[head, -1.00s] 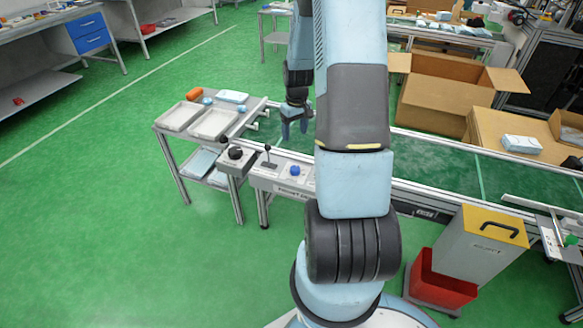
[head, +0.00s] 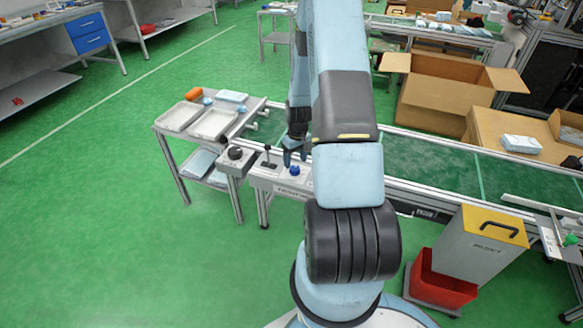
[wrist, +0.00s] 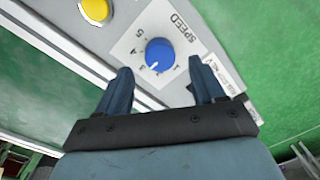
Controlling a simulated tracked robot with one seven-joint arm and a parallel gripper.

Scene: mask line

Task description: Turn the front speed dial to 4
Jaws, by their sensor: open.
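The speed dial is a round blue knob with a white pointer mark. In the head view the blue dial (head: 294,170) sits on the control panel at the conveyor's front edge. My gripper (wrist: 166,77) is open, with its two fingers spread to either side of the dial in the wrist picture. Whether they touch it I cannot tell. In the head view my gripper (head: 294,158) is just above the dial.
A yellow button (wrist: 95,9) is on the same panel. In the head view a black lever (head: 268,158) and a box with a black knob (head: 235,154) stand left of the dial. The green conveyor belt (head: 430,157) runs behind and right.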

